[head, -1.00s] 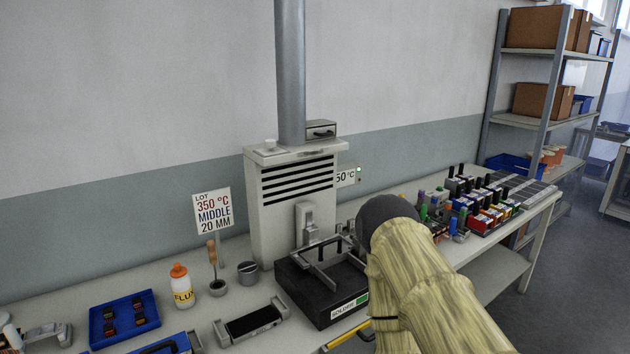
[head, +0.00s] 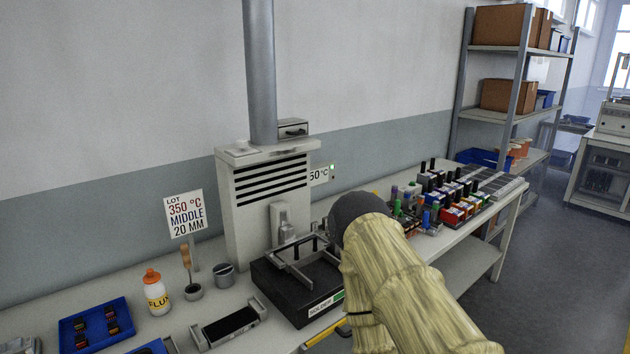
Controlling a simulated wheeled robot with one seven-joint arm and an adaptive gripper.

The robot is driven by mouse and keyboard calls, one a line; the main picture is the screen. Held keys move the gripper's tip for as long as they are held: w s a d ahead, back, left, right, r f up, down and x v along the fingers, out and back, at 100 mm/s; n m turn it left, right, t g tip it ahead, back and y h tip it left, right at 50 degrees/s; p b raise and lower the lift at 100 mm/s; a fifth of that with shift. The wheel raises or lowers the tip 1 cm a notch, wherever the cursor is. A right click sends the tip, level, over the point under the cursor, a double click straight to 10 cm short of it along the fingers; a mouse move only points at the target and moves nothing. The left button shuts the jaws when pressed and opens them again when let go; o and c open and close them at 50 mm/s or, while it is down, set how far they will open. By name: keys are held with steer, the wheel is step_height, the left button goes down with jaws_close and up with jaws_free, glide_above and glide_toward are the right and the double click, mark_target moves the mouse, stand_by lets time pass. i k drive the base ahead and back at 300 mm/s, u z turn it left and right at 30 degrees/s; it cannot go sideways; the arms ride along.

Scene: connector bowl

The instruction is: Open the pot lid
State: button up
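The solder pot (head: 300,316) is a black box with a "SOLDER" label and a green patch on its front. It sits on the bench in front of the grey fume extractor. A metal frame with upright posts (head: 318,261) lies over its top. I cannot tell from this view whether the lid is shut. My arm, in a pale yellow sleeve with a dark rounded end, reaches in from the lower right and covers the pot's right side. My gripper is not visible; the arm hides that area.
The fume extractor (head: 268,195) with its duct stands behind the pot. A flux bottle (head: 157,297), a grey cup (head: 225,274), a blue tray (head: 72,328) and a flat black-topped fixture (head: 230,326) are left. Several coloured connectors (head: 455,205) crowd the bench to the right.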

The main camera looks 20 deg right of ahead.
mark_target(308, 246)
steer(key=k, duration=0.5)
steer(key=z, duration=0.85)
steer(key=i, duration=0.75)
steer(key=u, duration=1.45)
